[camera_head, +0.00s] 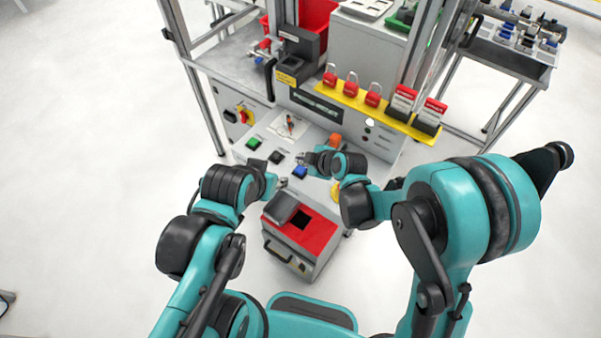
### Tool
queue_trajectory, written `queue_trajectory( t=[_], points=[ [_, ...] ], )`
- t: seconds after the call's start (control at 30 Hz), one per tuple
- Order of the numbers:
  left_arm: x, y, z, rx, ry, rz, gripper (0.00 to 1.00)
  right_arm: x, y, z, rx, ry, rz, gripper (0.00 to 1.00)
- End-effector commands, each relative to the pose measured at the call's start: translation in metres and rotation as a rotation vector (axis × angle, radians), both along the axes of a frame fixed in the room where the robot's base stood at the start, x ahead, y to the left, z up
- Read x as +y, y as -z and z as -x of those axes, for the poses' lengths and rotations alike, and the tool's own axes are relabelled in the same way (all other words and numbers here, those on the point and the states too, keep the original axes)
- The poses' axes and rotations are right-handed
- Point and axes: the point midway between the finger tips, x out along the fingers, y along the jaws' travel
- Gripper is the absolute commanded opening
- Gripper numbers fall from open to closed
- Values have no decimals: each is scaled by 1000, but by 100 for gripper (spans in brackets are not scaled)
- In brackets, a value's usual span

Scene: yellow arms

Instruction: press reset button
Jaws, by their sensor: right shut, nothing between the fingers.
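A grey control panel on the workstation carries a green button (254,142), a black button (276,157) and a blue button (300,172). A yellow piece (335,191) is partly hidden behind my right arm. I cannot read which button is labelled reset. My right gripper (303,158) is shut and empty, just above and beyond the blue button; I cannot tell whether it touches the panel. My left gripper (282,183) is small in view, near the panel's front edge, left of the blue button. Its fingers are too small to judge.
A red-topped box (318,238) stands in front of the panel. A yellow shelf (345,98) with red padlocks (351,85) runs behind it. A red-and-yellow switch (244,115) is at the left. A side table (530,65) stands back right. Open floor lies left.

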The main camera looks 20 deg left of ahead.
Motion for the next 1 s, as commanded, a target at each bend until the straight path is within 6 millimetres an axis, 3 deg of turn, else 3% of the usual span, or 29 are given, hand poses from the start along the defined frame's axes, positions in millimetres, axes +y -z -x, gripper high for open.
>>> queue_trajectory(
  t=[0.03,0.2,1.0],
  points=[
    [0,13,0,0,0,0,40,0,13,0,0,0,0,0],
    [0,25,0,0,0,0,40,0,25,0,0,0,0,0],
    [0,25,0,0,0,0,40,0,25,0,0,0,0,0]
  ],
)
